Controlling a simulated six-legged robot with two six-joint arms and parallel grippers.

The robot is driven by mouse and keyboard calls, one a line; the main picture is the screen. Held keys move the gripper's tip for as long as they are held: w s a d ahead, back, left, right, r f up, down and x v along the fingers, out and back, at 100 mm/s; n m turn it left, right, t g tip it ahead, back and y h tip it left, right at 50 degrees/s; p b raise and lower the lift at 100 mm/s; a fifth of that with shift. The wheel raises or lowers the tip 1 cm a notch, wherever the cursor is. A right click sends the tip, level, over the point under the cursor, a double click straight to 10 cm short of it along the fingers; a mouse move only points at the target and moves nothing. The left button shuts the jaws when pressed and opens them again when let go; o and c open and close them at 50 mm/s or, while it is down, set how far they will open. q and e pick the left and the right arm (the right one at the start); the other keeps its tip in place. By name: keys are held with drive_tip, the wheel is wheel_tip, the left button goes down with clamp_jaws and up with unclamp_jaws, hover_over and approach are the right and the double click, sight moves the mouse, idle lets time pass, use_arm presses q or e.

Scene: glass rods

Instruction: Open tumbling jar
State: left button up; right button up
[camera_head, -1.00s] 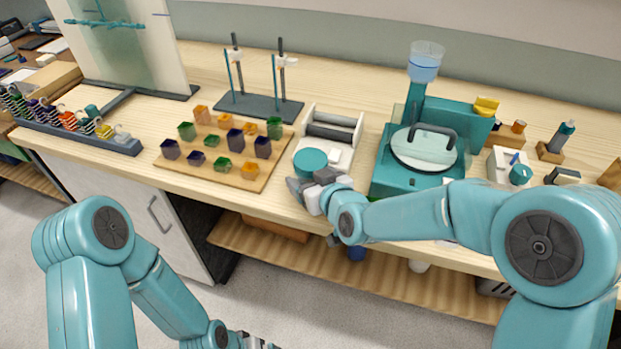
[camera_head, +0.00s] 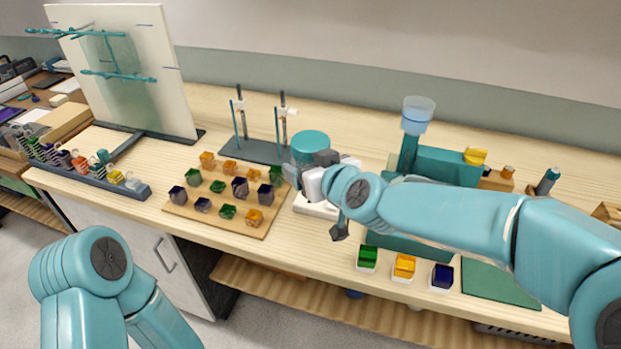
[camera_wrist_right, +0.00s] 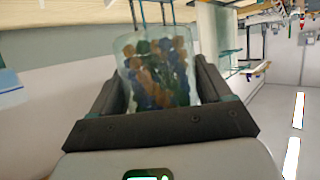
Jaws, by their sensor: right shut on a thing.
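My right gripper (camera_head: 318,175) is shut on the tumbling jar, gripping it by its sides above the bench. The jar's teal lid (camera_head: 310,143) faces up in the head view and is on the jar. In the right wrist view, the clear jar (camera_wrist_right: 158,75) sits between the two dark fingers. It holds brown, blue and green pieces. The white roller stand (camera_head: 313,208) is mostly hidden behind my right gripper and arm. My left arm shows at the lower left, but its gripper is out of the picture.
A wooden board (camera_head: 195,216) with several coloured glass blocks lies left of the jar. A dark stand base (camera_head: 255,152) with rods is behind. A teal machine (camera_head: 445,166) stands right, partly behind my arm. Green (camera_head: 367,257), amber (camera_head: 404,266) and blue (camera_head: 441,275) blocks sit at the front edge.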

wheel_tip(320, 180, up, 2)
drive_tip(key=shift+r+p, duration=0.1)
drive_tip(key=shift+p, duration=0.25)
use_arm(q)
drive_tip(key=shift+r, duration=0.75)
use_arm(e)
drive_tip(key=o, duration=0.6)
drive_tip(key=c, duration=0.8)
use_arm(q)
drive_tip(key=shift+s, duration=0.1)
